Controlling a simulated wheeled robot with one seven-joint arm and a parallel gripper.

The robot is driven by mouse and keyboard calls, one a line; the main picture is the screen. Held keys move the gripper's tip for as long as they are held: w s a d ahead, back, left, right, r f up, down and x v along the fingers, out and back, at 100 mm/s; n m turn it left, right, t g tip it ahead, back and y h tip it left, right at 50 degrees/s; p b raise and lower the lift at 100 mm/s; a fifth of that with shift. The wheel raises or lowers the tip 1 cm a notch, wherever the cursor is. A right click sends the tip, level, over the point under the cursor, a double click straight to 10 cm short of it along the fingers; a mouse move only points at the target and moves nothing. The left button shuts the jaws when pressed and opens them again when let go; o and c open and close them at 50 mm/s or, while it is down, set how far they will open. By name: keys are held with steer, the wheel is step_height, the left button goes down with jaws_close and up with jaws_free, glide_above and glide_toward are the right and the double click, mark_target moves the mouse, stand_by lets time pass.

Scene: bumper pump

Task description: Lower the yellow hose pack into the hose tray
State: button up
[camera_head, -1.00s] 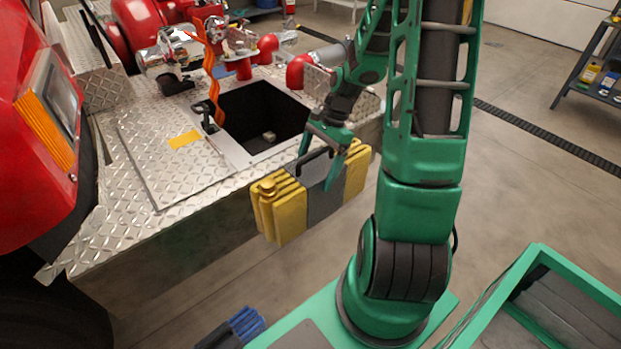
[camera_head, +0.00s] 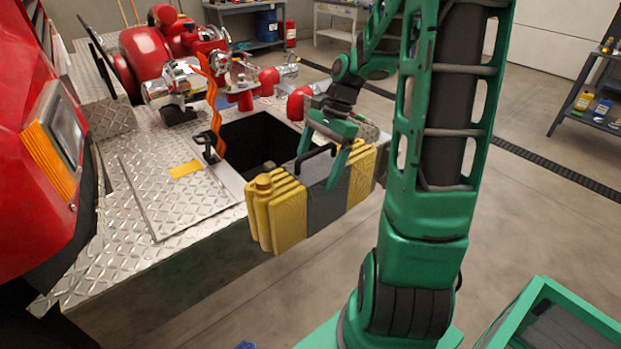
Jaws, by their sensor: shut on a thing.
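The yellow hose pack (camera_head: 283,214) is a set of folded yellow layers with a dark grey band and a black handle around its middle. My gripper (camera_head: 334,163) is shut on its handle and holds it up, roughly level. The pack hangs in front of the bumper's near edge and, in the picture, overlaps the near right corner of the hose tray (camera_head: 240,135). The tray is a dark, square opening in the silver tread-plate bumper. How far the pack is from the tray rim I cannot tell.
A tread-plate lid (camera_head: 170,190) with a yellow label lies left of the tray. An orange strap (camera_head: 215,115) stands at the tray's left edge. Red and chrome fittings (camera_head: 245,85) stand behind it. The red truck cab (camera_head: 35,130) is at far left. Open floor lies right.

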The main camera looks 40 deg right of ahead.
steer(key=shift+r, duration=0.15)
steer(key=shift+r, duration=3.5)
steer(key=shift+a, duration=0.1)
